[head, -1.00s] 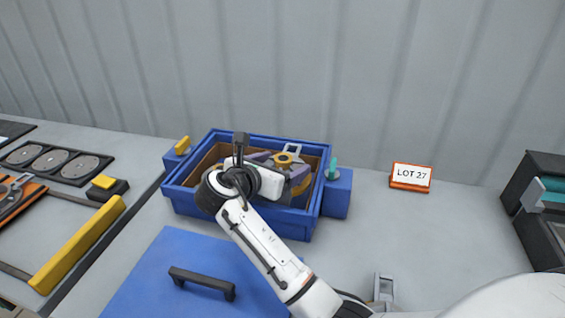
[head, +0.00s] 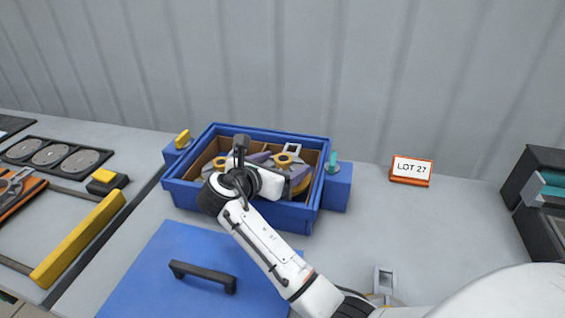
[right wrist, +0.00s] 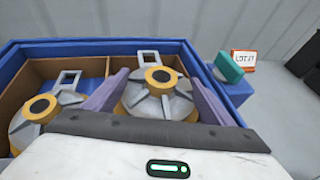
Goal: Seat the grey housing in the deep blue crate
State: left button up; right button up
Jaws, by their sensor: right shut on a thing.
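The grey housing (head: 297,172), with yellow rings and a square grey loop, is in the right part of the deep blue crate (head: 261,212). My right gripper (right wrist: 156,84) is shut on it, with mauve fingers on either side. In the right wrist view the held housing (right wrist: 158,102) sits within the crate's walls; its underside and any contact with the crate floor are hidden. A second similar housing (right wrist: 42,112) stands in the left compartment, beyond a brown divider. My left gripper is not in view.
A blue lid (head: 170,268) with a black handle lies in front of the crate. Side blocks carry a yellow latch (head: 183,137) and a teal latch (head: 333,160). A LOT 27 sign (head: 411,171) stands right. Another grey loop (head: 385,279) shows behind my arm.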

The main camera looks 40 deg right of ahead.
jog(key=o, duration=1.5)
jog(key=shift+f, duration=0.1)
jog(key=shift+s+f, duration=0.1)
jog(key=v, duration=1)
jog(key=shift+a+r, duration=0.1)
jog(key=shift+r, duration=0.2)
jog(key=x, duration=1)
jog(key=shift+f, duration=0.15)
jog(key=shift+r, duration=0.2)
